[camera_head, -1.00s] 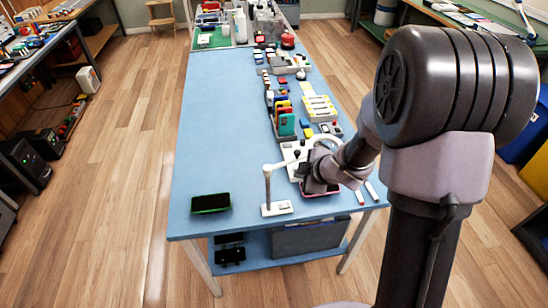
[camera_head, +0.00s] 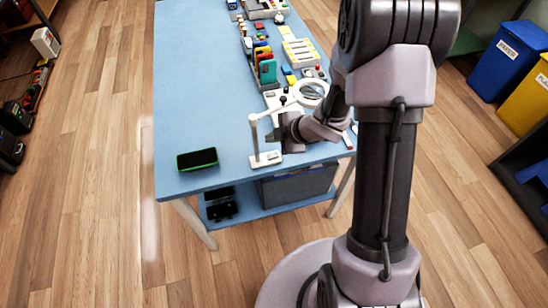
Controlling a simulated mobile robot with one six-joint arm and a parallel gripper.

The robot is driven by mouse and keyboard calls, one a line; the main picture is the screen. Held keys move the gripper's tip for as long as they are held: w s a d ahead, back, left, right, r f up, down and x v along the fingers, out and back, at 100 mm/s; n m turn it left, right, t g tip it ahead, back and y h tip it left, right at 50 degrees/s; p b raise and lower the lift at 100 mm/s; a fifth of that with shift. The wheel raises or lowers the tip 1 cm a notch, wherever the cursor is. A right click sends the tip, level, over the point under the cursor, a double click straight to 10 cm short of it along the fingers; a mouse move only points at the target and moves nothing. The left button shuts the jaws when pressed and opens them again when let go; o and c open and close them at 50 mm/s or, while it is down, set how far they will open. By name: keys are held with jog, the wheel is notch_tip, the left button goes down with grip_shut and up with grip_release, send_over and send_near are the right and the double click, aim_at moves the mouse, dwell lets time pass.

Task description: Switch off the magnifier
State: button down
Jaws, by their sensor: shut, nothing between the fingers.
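The magnifier (camera_head: 254,135) is a white lamp-like stand at the front of the blue table. Its flat base (camera_head: 266,159) has small markings too small to read. A post and a jointed arm rise from it to a round white ring head (camera_head: 311,92). Whether its light is on, I cannot tell. My gripper (camera_head: 284,139) is shut and empty, low beside the post, just right of it and above the base's back right. Whether it touches the magnifier is unclear. My arm hides the table behind the gripper.
A dark phone with a green edge (camera_head: 197,159) lies left of the base on the blue table (camera_head: 200,90). Holders with colourful phones (camera_head: 267,72) and a white tray (camera_head: 300,52) stand behind. The table's left side is clear. Blue and yellow bins stand right.

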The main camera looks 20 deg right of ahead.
aim_at(275, 157)
jog(key=f+b, duration=0.1)
jog(key=f, duration=0.1)
jog(key=f+b, duration=0.2)
jog(key=d+f+b, duration=0.1)
jog(key=f, duration=0.1)
jog(key=shift+f+b, duration=0.2)
jog(key=shift+b, duration=0.15)
dwell(1.5)
jog(key=shift+f, duration=0.4)
jog(key=shift+f+b, duration=0.2)
jog(key=shift+b, duration=0.2)
jog(key=shift+r, duration=0.1)
dwell(0.3)
jog(key=shift+a+r+p, duration=0.15)
jog(key=shift+r+p, duration=0.35)
jog(key=shift+p, duration=0.05)
